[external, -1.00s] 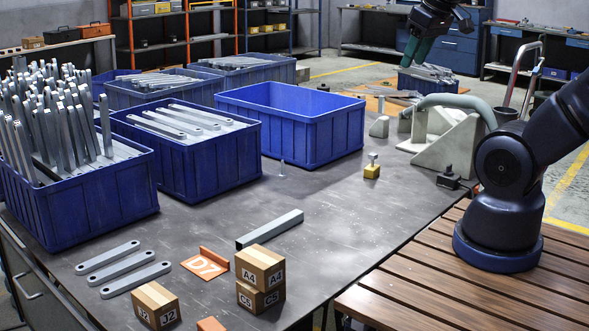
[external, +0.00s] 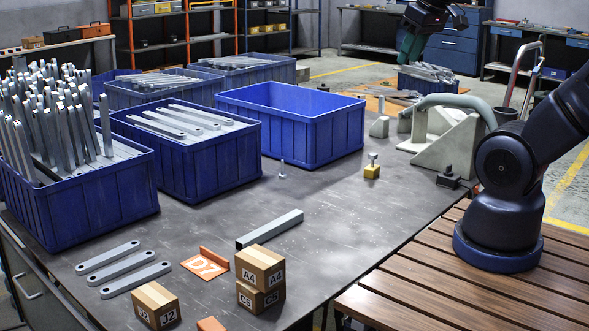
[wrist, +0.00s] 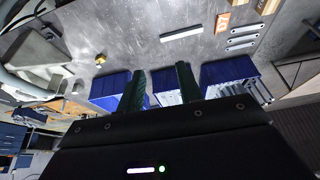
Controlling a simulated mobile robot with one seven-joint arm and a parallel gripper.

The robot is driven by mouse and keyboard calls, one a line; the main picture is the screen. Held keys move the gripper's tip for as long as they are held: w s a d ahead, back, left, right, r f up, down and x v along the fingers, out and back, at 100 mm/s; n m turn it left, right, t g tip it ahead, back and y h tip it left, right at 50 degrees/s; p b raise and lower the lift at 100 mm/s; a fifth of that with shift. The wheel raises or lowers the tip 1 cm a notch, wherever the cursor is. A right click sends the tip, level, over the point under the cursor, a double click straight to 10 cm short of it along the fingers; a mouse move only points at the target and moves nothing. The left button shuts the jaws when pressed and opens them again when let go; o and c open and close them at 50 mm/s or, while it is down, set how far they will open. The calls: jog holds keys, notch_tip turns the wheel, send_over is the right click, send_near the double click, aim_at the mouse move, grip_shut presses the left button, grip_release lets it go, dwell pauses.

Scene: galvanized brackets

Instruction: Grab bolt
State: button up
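My gripper (external: 410,46) is high up at the top of the external view, far from the bolt, with green fingers pointing down. In the wrist view my gripper (wrist: 160,82) shows its two green fingers spread apart with nothing between them.
An empty blue bin (external: 288,134) stands behind the bolt. Bins of metal brackets (external: 200,165) fill the left. A grey metal bar (external: 270,229), labelled boxes (external: 260,271) and flat brackets (external: 107,259) lie in front. A pale fixture (external: 445,150) stands at right. Tabletop around the bolt is clear.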

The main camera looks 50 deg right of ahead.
jog(key=w+d+r+m, duration=0.2)
jog(key=w, duration=0.7)
jog(key=m+g+h, duration=0.3)
jog(key=m, duration=0.6)
send_over(283, 174)
jog(key=s+a, duration=0.1)
jog(key=a, duration=0.1)
notch_tip(283, 174, down, 40)
jog(key=r, duration=0.1)
jog(key=x, duration=1.1)
jog(key=shift+w+f, duration=0.15)
jog(key=shift+f, duration=0.25)
grip_shut()
